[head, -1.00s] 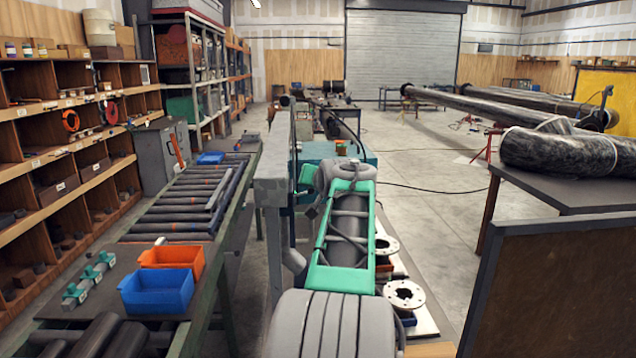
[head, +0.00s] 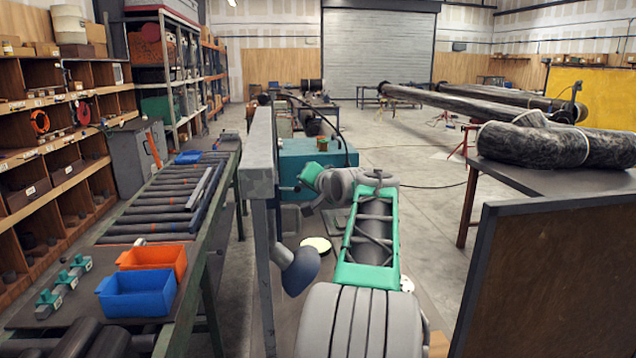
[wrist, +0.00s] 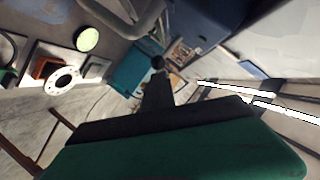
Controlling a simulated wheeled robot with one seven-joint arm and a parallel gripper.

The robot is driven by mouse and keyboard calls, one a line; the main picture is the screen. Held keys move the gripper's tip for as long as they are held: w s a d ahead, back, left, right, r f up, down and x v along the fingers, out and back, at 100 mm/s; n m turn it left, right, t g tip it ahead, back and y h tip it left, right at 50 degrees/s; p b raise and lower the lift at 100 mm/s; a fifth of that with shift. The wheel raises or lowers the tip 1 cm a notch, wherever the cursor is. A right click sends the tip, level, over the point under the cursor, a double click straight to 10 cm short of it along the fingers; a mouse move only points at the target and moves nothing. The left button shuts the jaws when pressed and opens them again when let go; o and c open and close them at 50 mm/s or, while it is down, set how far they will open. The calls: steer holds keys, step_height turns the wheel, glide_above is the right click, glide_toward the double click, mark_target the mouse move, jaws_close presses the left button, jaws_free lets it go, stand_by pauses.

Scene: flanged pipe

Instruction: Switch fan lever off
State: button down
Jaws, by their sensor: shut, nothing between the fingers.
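My gripper (head: 288,188) is at the left end of my bent arm, close to the grey post in the head view. A teal wrist part sits behind its dark fingers. In the wrist view my gripper (wrist: 158,64) shows as dark fingers pressed together above a green body, with nothing held. A grey duct with a dark blue-grey rounded end (head: 300,270) hangs beside the post, below my gripper. I cannot clearly make out the fan lever in either view. I cannot tell whether the fingers touch the post.
The grey post (head: 262,215) stands left of my arm. A roller table with a blue bin (head: 138,295) and an orange bin (head: 152,258) is at left. A teal cabinet (head: 305,160) stands behind my gripper. A dark panel (head: 550,280) blocks the right front.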

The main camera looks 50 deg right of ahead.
steer(key=shift+f+m+b, duration=0.3)
steer(key=shift+f, duration=0.25)
steer(key=s+d+r+p, duration=0.2)
steer(key=d+r+p, duration=0.1)
steer(key=r+p, duration=0.15)
steer(key=s+a+b, duration=0.3)
steer(key=s+b, duration=0.1)
steer(key=s, duration=0.4)
steer(key=shift+s+a+r, duration=0.2)
steer(key=shift+s+a, duration=0.1)
steer(key=shift+a, duration=0.05)
